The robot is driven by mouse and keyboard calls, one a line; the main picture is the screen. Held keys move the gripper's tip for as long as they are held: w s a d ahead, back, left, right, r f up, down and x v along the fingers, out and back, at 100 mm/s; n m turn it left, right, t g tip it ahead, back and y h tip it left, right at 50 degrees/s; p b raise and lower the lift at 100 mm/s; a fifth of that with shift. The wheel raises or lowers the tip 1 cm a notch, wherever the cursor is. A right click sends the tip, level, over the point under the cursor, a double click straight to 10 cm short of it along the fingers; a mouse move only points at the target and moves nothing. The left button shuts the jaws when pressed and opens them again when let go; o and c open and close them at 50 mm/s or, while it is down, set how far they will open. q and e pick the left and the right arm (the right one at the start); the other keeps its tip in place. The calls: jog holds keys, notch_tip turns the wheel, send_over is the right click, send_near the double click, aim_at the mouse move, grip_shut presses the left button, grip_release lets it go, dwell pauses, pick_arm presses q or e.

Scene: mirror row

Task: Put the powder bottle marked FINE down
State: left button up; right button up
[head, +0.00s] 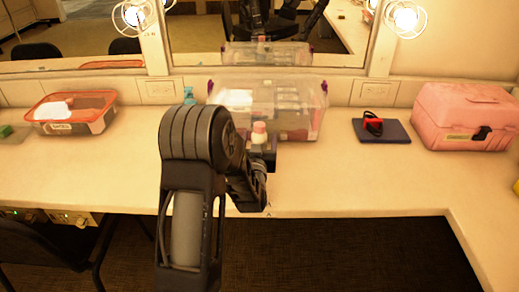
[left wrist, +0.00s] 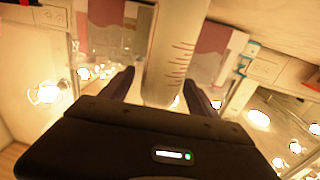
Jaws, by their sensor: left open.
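A powder bottle with a pale pink cap (head: 259,132) stands out at the end of my left arm, in front of a clear box on the counter (head: 330,180). In the left wrist view the pale bottle (left wrist: 172,50) with reddish marks lies between the two fingers. Its marking cannot be read as a word. My left gripper (head: 262,152) is open around the bottle, and its fingers show in the left wrist view (left wrist: 160,92). The bottle's base is hidden in the head view, so its contact with the counter cannot be told. My right gripper is not in view.
The clear box (head: 310,105) with purple latches is close behind. A small teal bottle (head: 189,96) stands left of it. A red-rimmed container (head: 95,122) is farther left. A dark blue flat item (head: 392,133) and a pink case (head: 455,118) are right. The front counter is clear.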

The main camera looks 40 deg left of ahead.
pick_arm(q)
jog(key=shift+c, duration=0.5)
grip_shut()
dwell(0.3)
